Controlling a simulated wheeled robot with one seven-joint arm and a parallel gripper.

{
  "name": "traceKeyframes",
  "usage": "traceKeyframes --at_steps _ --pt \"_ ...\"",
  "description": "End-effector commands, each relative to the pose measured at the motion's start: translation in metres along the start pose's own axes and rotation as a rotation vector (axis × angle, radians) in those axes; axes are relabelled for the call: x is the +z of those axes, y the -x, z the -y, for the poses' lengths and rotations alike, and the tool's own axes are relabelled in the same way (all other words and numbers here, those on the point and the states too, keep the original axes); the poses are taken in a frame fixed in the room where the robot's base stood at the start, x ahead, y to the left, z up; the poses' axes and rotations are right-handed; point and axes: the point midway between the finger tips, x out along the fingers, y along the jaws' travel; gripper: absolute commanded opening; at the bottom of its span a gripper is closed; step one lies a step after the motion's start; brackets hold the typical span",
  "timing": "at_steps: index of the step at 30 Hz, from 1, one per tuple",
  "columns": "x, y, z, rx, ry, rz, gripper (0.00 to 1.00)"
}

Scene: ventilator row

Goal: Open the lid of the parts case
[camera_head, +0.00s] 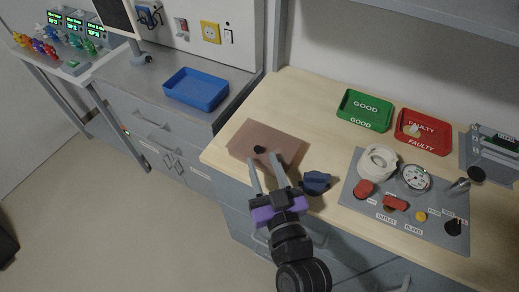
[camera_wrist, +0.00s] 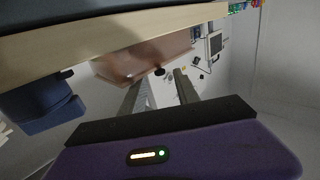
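The parts case is a flat brown box (camera_head: 272,137) near the left front corner of the wooden bench. Its lid looks closed. A small black knob (camera_head: 259,149) shows at its front side; the knob also shows in the wrist view (camera_wrist: 160,71), with the brown case (camera_wrist: 142,59) behind it. My gripper (camera_head: 265,160) is open and empty, its fingers apart and pointing at the case. In the wrist view, the knob appears between the fingertips (camera_wrist: 159,77) or just beyond them; I cannot tell whether they touch anything.
A dark blue object (camera_head: 316,182) sits right of my gripper at the bench's front; it is large in the wrist view (camera_wrist: 42,107). A grey panel (camera_head: 350,197) with knobs and a gauge lies further right. Green (camera_head: 346,121) and red (camera_head: 441,148) trays stand behind. A blue tray (camera_head: 196,88) is on the left counter.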

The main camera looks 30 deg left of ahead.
Motion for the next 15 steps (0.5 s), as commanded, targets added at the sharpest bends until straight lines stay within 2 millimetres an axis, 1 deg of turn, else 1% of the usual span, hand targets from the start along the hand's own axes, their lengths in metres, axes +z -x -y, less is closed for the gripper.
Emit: traceKeyframes --at_steps 1,6,10,15 --pt "-0.003 -0.009 0.000 -0.001 0.000 -0.001 0.38" --pt "-0.001 -0.028 0.001 -0.001 0.000 0.000 0.38" --pt "-0.001 -0.035 0.001 -0.001 -0.001 -0.001 0.38" --pt "0.000 -0.036 0.001 -0.001 -0.001 0.000 0.38"
